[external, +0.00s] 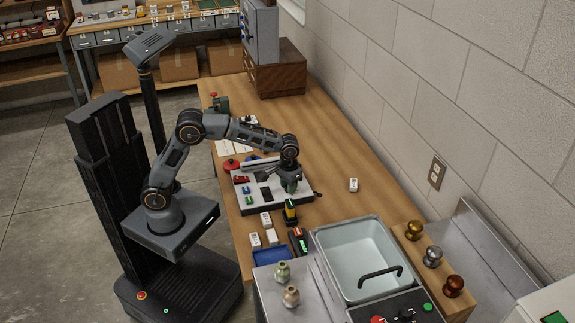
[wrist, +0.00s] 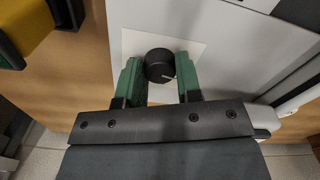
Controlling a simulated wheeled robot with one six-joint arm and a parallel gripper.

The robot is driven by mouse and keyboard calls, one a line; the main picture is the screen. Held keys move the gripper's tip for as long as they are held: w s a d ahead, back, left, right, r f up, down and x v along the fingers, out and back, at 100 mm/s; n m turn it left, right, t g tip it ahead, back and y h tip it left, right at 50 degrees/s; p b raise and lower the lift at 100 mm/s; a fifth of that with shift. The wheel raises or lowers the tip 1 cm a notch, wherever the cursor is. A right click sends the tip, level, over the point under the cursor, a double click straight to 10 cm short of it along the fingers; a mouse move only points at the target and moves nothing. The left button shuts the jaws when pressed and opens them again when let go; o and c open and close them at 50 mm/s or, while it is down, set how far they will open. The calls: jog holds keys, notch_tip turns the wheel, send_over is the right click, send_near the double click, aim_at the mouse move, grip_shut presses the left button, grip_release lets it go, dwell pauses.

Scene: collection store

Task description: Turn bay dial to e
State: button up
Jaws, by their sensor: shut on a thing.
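The bay dial (wrist: 159,62) is a round black knob on a pale square label of a light panel (wrist: 205,25). A short white mark shows on its lower right side; no letters are readable. My gripper (external: 290,184) has its green fingers on either side of the knob in the wrist view, shut on it. In the external view my gripper is at the right part of the white panel unit (external: 256,203), which holds red, blue and green items, and the dial is hidden there.
A yellow and black object (external: 290,211) stands close beside the panel; a yellow part (wrist: 28,22) shows at the wrist view's left. Small white blocks (external: 270,237) lie in front. A grey basin (external: 345,270) is to the right.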

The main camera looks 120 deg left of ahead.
jog(key=shift+m, duration=0.3)
jog(key=shift+c, duration=0.3)
jog(key=shift+r+p, duration=0.1)
jog(key=shift+p, duration=0.3)
jog(key=m+p, duration=0.2)
jog(key=m, duration=0.1)
jog(key=shift+m, duration=0.4)
jog(key=m+p, duration=0.2)
jog(key=m, duration=0.3)
jog(key=m+p, duration=0.1)
jog(key=m, duration=0.4)
jog(key=shift+m+p, duration=0.6)
jog(key=shift+m, duration=1.9)
jog(key=o, duration=0.9)
